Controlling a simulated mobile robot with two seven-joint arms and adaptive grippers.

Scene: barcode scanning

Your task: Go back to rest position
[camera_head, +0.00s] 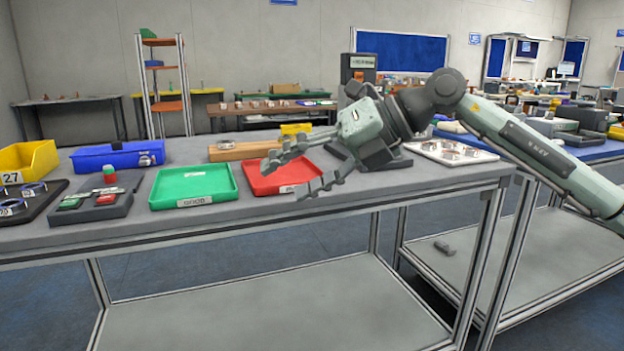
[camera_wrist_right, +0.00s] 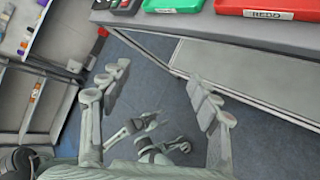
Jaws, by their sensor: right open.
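My right gripper (camera_head: 288,178) hangs in the air in front of the table's front edge, by the red tray (camera_head: 281,179). Its two fingers are spread and nothing is between them. In the right wrist view the same gripper (camera_wrist_right: 158,95) is open and empty, with the floor behind it. My right arm reaches in from the right. My left gripper is not in the head view. Small grey jointed parts (camera_wrist_right: 150,140) show low in the right wrist view; they look like my left gripper, but its opening is unclear.
The grey table (camera_head: 225,217) carries a green tray (camera_head: 193,187), a blue bin (camera_head: 118,156), a yellow bin (camera_head: 28,160) and a dark button box (camera_head: 97,201). A dark-based device (camera_head: 375,160) and a white tray of parts (camera_head: 452,152) stand at right. The lower shelf is clear.

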